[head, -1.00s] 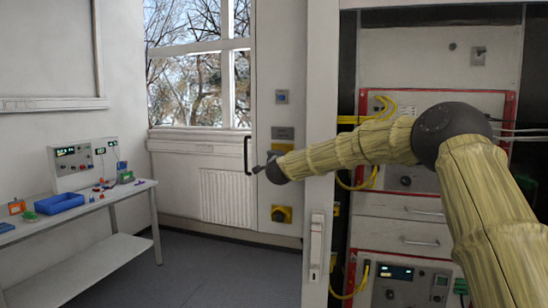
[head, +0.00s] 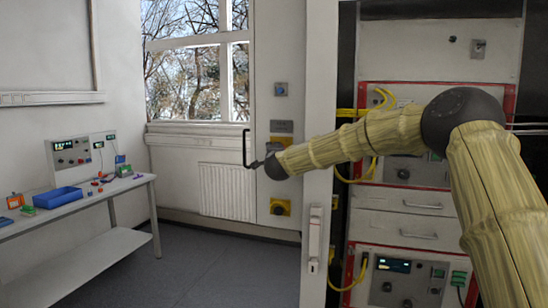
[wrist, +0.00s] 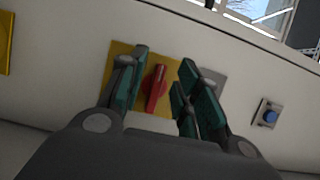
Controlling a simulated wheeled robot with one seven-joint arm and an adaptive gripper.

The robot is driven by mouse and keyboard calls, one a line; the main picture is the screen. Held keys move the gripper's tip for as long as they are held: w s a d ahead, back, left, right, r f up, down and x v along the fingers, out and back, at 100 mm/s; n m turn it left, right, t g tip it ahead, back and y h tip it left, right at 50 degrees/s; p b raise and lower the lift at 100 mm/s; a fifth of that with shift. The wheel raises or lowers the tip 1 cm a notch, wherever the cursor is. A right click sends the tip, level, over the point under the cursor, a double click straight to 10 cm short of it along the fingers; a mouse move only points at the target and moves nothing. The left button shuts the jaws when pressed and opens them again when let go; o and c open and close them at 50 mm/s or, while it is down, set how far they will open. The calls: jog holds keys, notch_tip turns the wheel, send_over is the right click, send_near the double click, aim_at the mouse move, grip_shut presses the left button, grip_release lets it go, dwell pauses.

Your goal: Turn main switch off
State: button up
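The main switch has a red handle (wrist: 155,88) on a yellow plate (wrist: 120,62) in the wrist view. The handle points roughly up the picture, slightly tilted. My gripper (wrist: 164,62) is open, with one green-padded finger on each side of the handle in the picture. No contact with the handle shows, and the depth gap is hard to judge. In the head view my gripper (head: 254,163) is in front of the wall panel, small and seen from the side. The top of the yellow plate (head: 281,141) shows there above my wrist; the red handle is hidden.
A blue button (head: 281,89) is above on the panel. A second yellow plate with a dark knob (head: 280,207) is below. A black door handle (head: 245,148) is near my gripper. An open cabinet (head: 405,200) with yellow cables is right; a bench (head: 85,205) is left.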

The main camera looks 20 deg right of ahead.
jog(key=v, duration=0.9)
jog(key=shift+s, duration=0.3)
jog(key=s+a+f+n+g+y, duration=0.1)
jog(key=s+a+f+n+g, duration=0.2)
jog(key=f, duration=1)
jog(key=s+a+f+n+g+y, duration=0.1)
jog(key=s+a+f+n, duration=0.3)
jog(key=f, duration=0.9)
jog(key=s+a+f+n+g+y, duration=0.15)
jog(key=s+f, duration=0.35)
jog(key=f, duration=0.9)
jog(key=s+f+n+g, duration=0.2)
jog(key=s+f+n, duration=0.1)
jog(key=s+f, duration=0.65)
jog(key=s+f+n+g, duration=0.4)
jog(key=s+f+g, duration=0.1)
jog(key=s+f, duration=1.5)
jog(key=s+d+f+n+g, duration=0.1)
jog(key=s+d+n+g, duration=0.1)
jog(key=s, duration=1.1)
jog(key=s+d+f+n+g, duration=0.1)
jog(key=s+n+g, duration=0.1)
jog(key=s, duration=1.1)
jog(key=shift+s+d+f+g, duration=0.25)
jog(key=shift+d+g, duration=0.15)
jog(key=shift+g, duration=0.15)
